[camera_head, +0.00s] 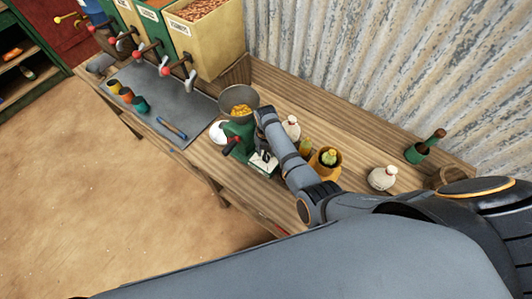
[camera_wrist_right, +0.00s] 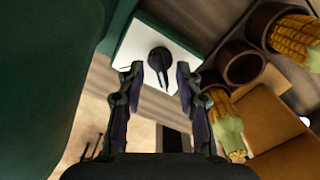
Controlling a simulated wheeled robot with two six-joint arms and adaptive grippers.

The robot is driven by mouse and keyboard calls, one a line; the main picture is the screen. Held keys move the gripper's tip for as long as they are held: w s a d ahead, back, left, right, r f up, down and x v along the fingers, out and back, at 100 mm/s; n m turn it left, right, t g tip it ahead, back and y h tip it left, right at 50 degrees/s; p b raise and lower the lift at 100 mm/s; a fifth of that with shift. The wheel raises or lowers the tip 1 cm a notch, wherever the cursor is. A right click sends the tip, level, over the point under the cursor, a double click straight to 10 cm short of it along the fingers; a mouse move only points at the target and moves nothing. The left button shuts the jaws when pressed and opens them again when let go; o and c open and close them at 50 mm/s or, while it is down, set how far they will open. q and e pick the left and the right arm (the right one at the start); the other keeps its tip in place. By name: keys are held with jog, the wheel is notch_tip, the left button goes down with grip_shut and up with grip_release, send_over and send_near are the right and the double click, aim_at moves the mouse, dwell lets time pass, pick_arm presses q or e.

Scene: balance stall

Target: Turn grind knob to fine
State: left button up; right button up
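The green grinder (camera_head: 240,146) stands on the wooden bench with a metal hopper (camera_head: 238,101) of yellow kernels on top. The black grind knob (camera_wrist_right: 158,58) sits on a white plate (camera_wrist_right: 138,50) on the grinder. Its long part points down and slightly right in the right wrist view; no fine or coarse marking is readable. My right gripper (camera_wrist_right: 158,78) is open, its two fingertips apart on either side of the knob's lower end; contact is not clear. In the head view my right arm hides part of the grinder. My left gripper is out of view.
A grey mat (camera_head: 165,100) with cups and a blue tool lies left. Bins and the corrugated wall close the back.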

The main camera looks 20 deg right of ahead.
aim_at(266, 155)
notch_tip(266, 155, up, 6)
jog(key=shift+f, duration=0.1)
jog(key=shift+s, duration=0.1)
dwell(0.5)
